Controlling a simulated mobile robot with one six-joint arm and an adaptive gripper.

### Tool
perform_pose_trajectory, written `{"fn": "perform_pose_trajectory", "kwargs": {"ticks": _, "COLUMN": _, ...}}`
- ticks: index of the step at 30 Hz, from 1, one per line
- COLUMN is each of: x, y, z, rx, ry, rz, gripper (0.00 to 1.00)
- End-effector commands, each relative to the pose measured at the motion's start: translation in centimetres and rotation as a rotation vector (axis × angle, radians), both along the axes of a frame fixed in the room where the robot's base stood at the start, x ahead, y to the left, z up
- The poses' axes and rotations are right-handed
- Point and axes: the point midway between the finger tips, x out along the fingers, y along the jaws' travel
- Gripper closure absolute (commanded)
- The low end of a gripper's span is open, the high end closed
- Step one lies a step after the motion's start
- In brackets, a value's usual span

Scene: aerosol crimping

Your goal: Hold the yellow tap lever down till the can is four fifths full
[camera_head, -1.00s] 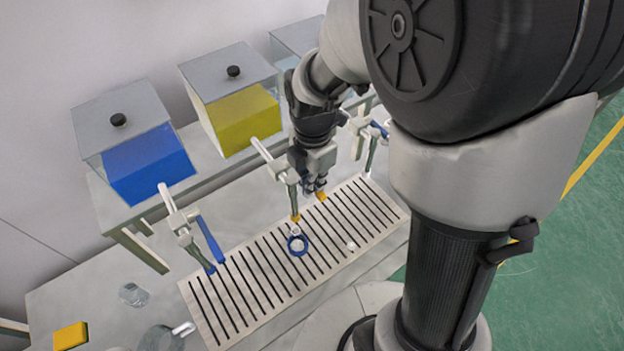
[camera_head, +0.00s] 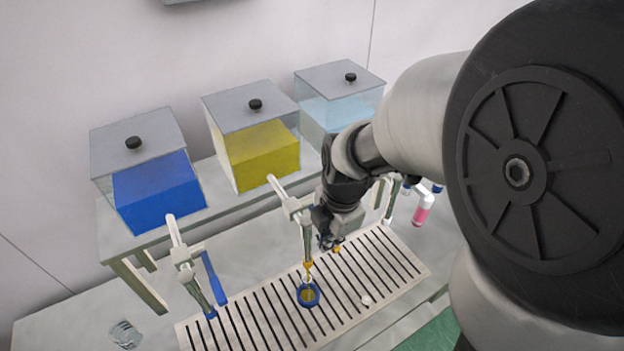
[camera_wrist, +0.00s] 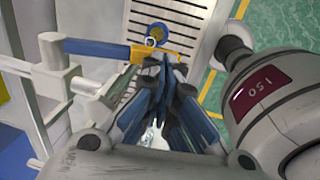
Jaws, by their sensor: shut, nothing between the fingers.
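The can (camera_head: 308,294) stands on the slotted drip tray (camera_head: 262,325) under the middle tap (camera_head: 307,243), with a blue ring around its top. Yellow shows inside it; the level cannot be told. The yellow tap lever (camera_head: 337,249) shows only as a small piece at my gripper (camera_head: 329,246). In the wrist view my gripper (camera_wrist: 163,62) is shut and empty, its fingertips at the yellow lever (camera_wrist: 144,53). Contact looks likely, but the fingers hide part of it. The can's blue ring (camera_wrist: 156,33) shows just beyond the fingertips.
Blue (camera_head: 155,190), yellow (camera_head: 262,155) and pale blue (camera_head: 340,110) tanks stand on the shelf behind. The left tap has a blue lever (camera_head: 214,277). A pink bottle (camera_head: 423,210) is at right. A clear object (camera_head: 125,334) lies at front left. A small white piece (camera_head: 366,300) lies on the tray.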

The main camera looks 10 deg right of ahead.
Motion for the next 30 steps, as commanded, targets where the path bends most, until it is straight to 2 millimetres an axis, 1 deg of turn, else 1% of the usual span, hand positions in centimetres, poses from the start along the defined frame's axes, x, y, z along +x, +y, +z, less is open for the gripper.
{"fn": "perform_pose_trajectory", "kwargs": {"ticks": 1, "x": 0.0, "y": 0.0, "z": -0.7, "rx": 0.000, "ry": 0.001, "rz": 0.000, "gripper": 1.00}}
{"fn": "perform_pose_trajectory", "kwargs": {"ticks": 9, "x": 0.0, "y": 0.0, "z": -1.8, "rx": -0.001, "ry": 0.002, "rz": 0.000, "gripper": 1.00}}
{"fn": "perform_pose_trajectory", "kwargs": {"ticks": 30, "x": 0.0, "y": 0.0, "z": -2.2, "rx": 0.000, "ry": 0.006, "rz": 0.000, "gripper": 1.00}}
